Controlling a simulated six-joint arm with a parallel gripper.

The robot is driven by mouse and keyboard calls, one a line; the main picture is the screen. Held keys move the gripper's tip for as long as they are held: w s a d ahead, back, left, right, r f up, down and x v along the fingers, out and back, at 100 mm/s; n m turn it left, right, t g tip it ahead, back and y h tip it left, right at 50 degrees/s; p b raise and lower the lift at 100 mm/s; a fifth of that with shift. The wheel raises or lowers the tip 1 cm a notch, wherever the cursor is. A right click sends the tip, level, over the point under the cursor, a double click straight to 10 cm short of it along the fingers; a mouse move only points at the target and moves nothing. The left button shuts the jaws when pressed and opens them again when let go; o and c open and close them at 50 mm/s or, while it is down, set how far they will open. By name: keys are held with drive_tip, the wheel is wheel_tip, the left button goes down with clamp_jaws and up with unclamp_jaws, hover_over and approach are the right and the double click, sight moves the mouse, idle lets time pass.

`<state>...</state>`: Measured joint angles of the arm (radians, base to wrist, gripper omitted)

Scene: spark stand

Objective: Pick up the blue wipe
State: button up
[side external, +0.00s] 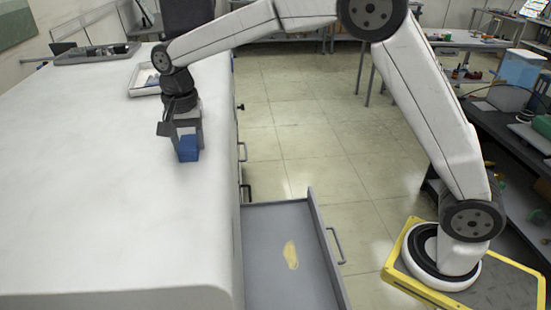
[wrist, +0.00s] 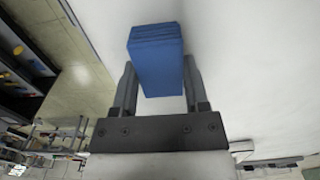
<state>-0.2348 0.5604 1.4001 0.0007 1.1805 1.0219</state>
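The blue wipe (side external: 188,148) is a small blue block with a layered end, like a folded stack. In the side view it is at the white table, below the wrist and between the fingers of my gripper (side external: 186,134). In the wrist view the blue wipe (wrist: 158,65) fills the space between the two fingers of my gripper (wrist: 160,75). One finger is close along each side of it. I cannot tell whether both fingers press on it. Its underside is hidden, so I cannot tell whether it touches the table.
The white table (side external: 90,190) is bare around the wipe. A white tray (side external: 145,84) with small items is behind my wrist, and a grey tray (side external: 95,55) is at the far left. An open grey drawer (side external: 270,240) holding a yellow item (side external: 290,254) sticks out from the table's right side.

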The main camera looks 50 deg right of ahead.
clamp_jaws()
drive_tip(key=shift+r, duration=0.2)
drive_tip(key=shift+r, duration=0.55)
drive_tip(key=s+d+r, duration=0.2)
drive_tip(key=s+r, duration=0.9)
drive_tip(key=s, duration=0.2)
drive_tip(key=shift+s+d+r, duration=0.25)
drive_tip(key=shift+s+d, duration=0.1)
drive_tip(key=shift+s, duration=0.05)
